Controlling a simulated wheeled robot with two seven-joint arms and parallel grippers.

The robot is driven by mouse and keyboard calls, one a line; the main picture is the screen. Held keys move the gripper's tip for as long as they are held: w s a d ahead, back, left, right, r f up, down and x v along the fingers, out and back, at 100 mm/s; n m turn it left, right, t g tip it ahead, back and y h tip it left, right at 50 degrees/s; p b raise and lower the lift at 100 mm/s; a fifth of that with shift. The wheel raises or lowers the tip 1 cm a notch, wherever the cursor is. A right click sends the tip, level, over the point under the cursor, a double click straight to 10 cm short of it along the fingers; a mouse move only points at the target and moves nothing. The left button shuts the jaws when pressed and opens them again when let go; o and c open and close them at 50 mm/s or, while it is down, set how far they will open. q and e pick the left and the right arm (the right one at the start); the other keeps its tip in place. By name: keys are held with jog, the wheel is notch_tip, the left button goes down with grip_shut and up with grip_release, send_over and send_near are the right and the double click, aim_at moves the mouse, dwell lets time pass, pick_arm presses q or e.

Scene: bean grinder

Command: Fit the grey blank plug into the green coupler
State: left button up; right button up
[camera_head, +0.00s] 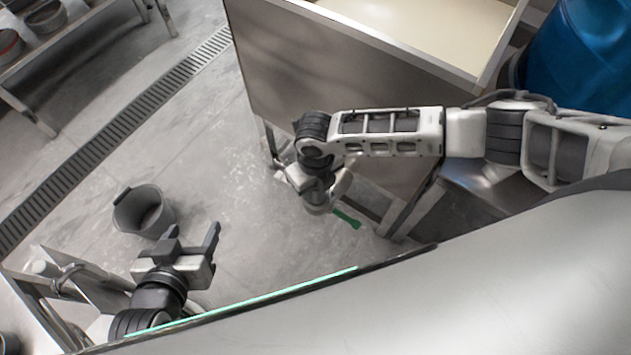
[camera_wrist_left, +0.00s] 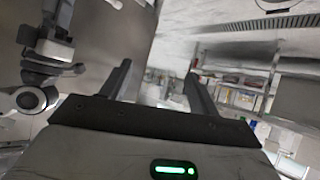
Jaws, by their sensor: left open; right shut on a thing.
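My left gripper (camera_head: 193,240) is open and empty, in the lower left of the head view. Its two dark fingers stand apart in the left wrist view (camera_wrist_left: 158,74), with nothing between them. My right gripper (camera_head: 328,204) is shut beside the steel cabinet, well to the right of the left one. A narrow green piece (camera_head: 347,218) sticks out from it; it may be the green coupler, but the gripper hides most of it. I cannot make out the grey blank plug in either view.
A grey bucket (camera_head: 130,211) stands on the concrete floor beyond my left gripper. A steel cabinet (camera_head: 330,75) with a pale top stands behind my right arm. A blue barrel (camera_head: 585,55) is at upper right. A drain grate (camera_head: 110,135) crosses the floor. Open space lies between the grippers.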

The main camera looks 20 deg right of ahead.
pick_arm(q)
jog(key=shift+f, duration=0.3)
pick_arm(e)
jog(key=shift+f, duration=0.35)
jog(key=o, duration=1.4)
jog(key=shift+r, duration=0.85)
pick_arm(q)
jog(key=shift+r+p, duration=0.9)
jog(key=shift+r, duration=0.15)
pick_arm(e)
notch_tip(320, 180, up, 14)
jog(key=shift+r, duration=0.2)
pick_arm(q)
jog(key=shift+r, duration=0.1)
